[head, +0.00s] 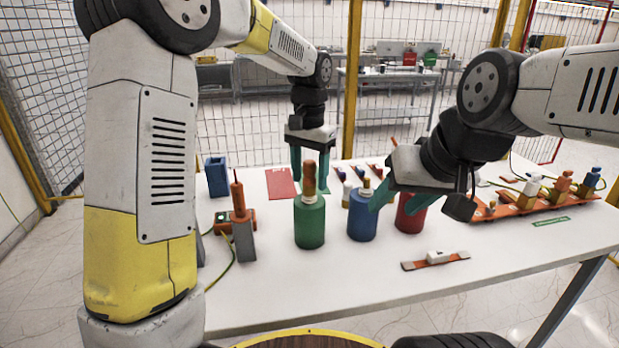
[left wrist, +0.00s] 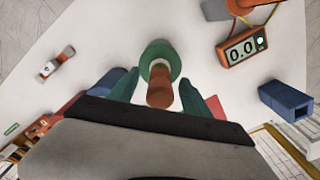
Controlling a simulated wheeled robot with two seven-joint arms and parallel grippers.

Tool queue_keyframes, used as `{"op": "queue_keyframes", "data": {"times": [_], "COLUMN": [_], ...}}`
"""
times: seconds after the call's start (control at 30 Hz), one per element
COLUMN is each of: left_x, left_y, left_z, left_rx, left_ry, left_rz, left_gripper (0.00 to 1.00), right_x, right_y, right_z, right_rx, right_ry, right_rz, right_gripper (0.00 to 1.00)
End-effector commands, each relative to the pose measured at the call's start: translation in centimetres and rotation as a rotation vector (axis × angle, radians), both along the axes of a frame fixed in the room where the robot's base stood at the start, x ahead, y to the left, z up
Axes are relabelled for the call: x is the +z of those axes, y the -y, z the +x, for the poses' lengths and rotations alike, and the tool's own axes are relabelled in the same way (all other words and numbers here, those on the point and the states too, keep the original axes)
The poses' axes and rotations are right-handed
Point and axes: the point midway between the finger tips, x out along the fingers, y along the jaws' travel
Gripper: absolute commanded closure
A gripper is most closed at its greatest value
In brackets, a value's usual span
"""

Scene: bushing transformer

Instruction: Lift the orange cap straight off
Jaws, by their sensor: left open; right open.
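The orange cap (head: 310,178) stands upright on the green cylinder (head: 310,222), over a pale collar. My left gripper (head: 309,178) is open, with its teal fingers pointing down on either side of the cap in the head view. In the left wrist view the cap (left wrist: 159,85) lies between the left fingers (left wrist: 158,90), with visible gaps on both sides. Whether the fingers are level with it in depth is hard to tell.
An orange meter (left wrist: 241,46), a grey holder with an orange probe (head: 243,238) and a blue box (head: 217,176) stand left. A red sheet (head: 281,183) lies behind. An orange strip with a white block (head: 437,258) lies front right. An orange rack (head: 530,205) stands far right.

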Motion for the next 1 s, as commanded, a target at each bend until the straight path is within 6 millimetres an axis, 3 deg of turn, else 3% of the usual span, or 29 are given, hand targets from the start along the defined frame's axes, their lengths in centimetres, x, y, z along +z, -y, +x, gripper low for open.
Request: {"op": "queue_keyframes", "data": {"times": [0.07, 0.3, 0.37, 0.77, 1.0], "left_x": [0.0, 0.0, 0.0, 0.6, 3.3], "left_y": [0.0, 0.0, 0.0, 0.0, 0.0], "left_z": [0.0, 0.0, 0.0, 0.0, 0.1], "left_rx": [0.0, 0.0, 0.0, 0.0, 0.0], "left_ry": [0.0, 0.0, 0.0, 0.001, 0.003], "left_rz": [0.0, 0.0, 0.0, -0.001, -0.002], "left_gripper": [0.44, 0.91, 1.0, 1.0, 1.0], "right_x": [0.0, 0.0, 0.0, 0.0, 0.0], "right_y": [0.0, 0.0, 0.0, 0.0, 0.0], "right_z": [0.0, 0.0, 0.0, 0.0, 0.0], "right_rx": [0.0, 0.0, 0.0, 0.0, 0.0], "right_ry": [0.0, 0.0, 0.0, 0.0, 0.0], "right_rz": [0.0, 0.0, 0.0, 0.0, 0.0], "right_gripper": [0.5, 0.5, 0.5, 0.5, 0.5]}}
